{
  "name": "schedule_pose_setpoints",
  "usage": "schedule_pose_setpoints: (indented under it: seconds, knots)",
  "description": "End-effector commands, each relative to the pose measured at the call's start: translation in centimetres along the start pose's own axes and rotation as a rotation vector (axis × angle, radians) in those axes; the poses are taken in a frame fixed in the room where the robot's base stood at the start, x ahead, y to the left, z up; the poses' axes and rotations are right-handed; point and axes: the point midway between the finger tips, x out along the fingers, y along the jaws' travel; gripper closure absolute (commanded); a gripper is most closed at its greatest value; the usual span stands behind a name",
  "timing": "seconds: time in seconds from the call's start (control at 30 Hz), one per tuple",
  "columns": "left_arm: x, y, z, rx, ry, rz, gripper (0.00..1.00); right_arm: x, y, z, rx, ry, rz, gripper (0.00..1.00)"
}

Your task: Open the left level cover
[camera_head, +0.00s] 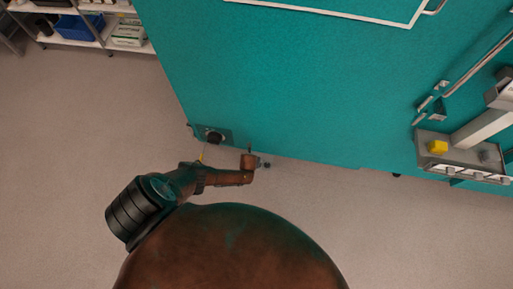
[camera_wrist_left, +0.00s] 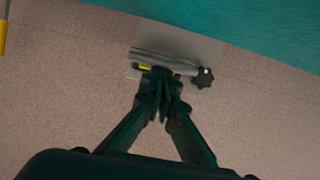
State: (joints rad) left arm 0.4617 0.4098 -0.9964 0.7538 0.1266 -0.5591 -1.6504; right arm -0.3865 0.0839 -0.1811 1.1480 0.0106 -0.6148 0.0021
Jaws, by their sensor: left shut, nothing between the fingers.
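A pale grey plate (camera_wrist_left: 192,43) sits low beside the teal chamber's bottom edge, with a grey bar (camera_wrist_left: 160,61) across it. Yellow shows just under the bar, which appears to be the level cover. A black star knob (camera_wrist_left: 203,77) is at the bar's right end. My left gripper (camera_wrist_left: 161,78) is shut and empty, with its fingertips at the bar's near side; I cannot tell whether they touch. In the head view the left gripper (camera_head: 250,158) hides most of this fitting; only a small dark knob (camera_head: 267,165) shows to its right. My right gripper is in neither view.
The teal chamber (camera_head: 280,90) fills the top of the head view. Another dark fitting on a plate (camera_head: 213,136) sits at its lower left corner. A grey bracket with a yellow block (camera_head: 437,147) is on the right. Shelves (camera_head: 90,42) stand upper left. The floor between is clear.

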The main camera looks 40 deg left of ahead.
Motion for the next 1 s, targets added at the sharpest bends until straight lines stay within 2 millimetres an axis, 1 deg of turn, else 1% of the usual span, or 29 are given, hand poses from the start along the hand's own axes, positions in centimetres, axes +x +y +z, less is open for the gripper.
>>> schedule_pose_setpoints:
  seconds: [0.03, 0.2, 0.4, 1.0]
  knots:
    - [0.0, 0.2, 0.4, -0.002, -0.002, 0.001, 1.00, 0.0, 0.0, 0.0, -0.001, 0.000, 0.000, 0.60]
    - [0.0, 0.2, 1.2, -0.004, -0.001, 0.001, 1.00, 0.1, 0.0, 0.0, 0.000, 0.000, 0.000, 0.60]
    - [0.1, 0.3, 1.7, -0.003, 0.000, 0.001, 1.00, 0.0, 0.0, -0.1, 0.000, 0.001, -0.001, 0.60]
    - [0.1, 0.2, 2.0, -0.003, 0.000, 0.001, 1.00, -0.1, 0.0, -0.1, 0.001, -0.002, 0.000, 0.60]
